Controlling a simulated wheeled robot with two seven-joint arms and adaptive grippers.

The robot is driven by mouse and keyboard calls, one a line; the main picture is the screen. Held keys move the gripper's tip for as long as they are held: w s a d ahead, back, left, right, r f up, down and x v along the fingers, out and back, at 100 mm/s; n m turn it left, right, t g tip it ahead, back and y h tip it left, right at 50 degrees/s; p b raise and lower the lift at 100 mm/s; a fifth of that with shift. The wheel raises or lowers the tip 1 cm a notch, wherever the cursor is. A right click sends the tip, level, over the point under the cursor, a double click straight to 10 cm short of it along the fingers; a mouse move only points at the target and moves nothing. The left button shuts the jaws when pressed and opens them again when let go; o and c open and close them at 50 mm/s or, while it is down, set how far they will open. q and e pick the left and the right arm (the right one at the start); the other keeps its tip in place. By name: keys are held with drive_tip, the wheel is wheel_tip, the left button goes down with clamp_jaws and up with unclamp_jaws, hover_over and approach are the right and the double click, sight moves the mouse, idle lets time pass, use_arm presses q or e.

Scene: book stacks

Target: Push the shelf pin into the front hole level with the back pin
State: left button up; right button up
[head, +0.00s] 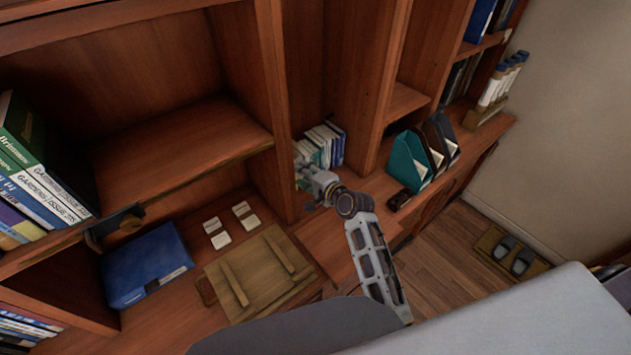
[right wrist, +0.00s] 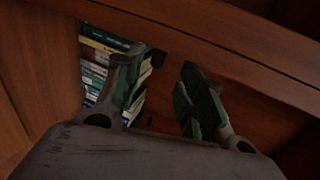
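My right gripper (head: 302,168) is at the upright panel (head: 268,110) of the bookcase, in front of the narrow bay with the small books. In the right wrist view its two fingers (right wrist: 165,75) stand apart with a gap between them. I cannot make out a shelf pin between them. A dark bit shows at the left fingertip, too dim to name. The front hole and the back pin cannot be made out in either view. My left gripper is not in view.
Small books (head: 322,148) stand behind the right gripper. A wooden board with two battens (head: 258,272), white cards (head: 217,233) and a blue box (head: 145,265) lie on the lower surface at left. Teal and dark file holders (head: 408,160) stand at right.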

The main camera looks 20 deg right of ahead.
drive_tip(key=shift+v, duration=2.95)
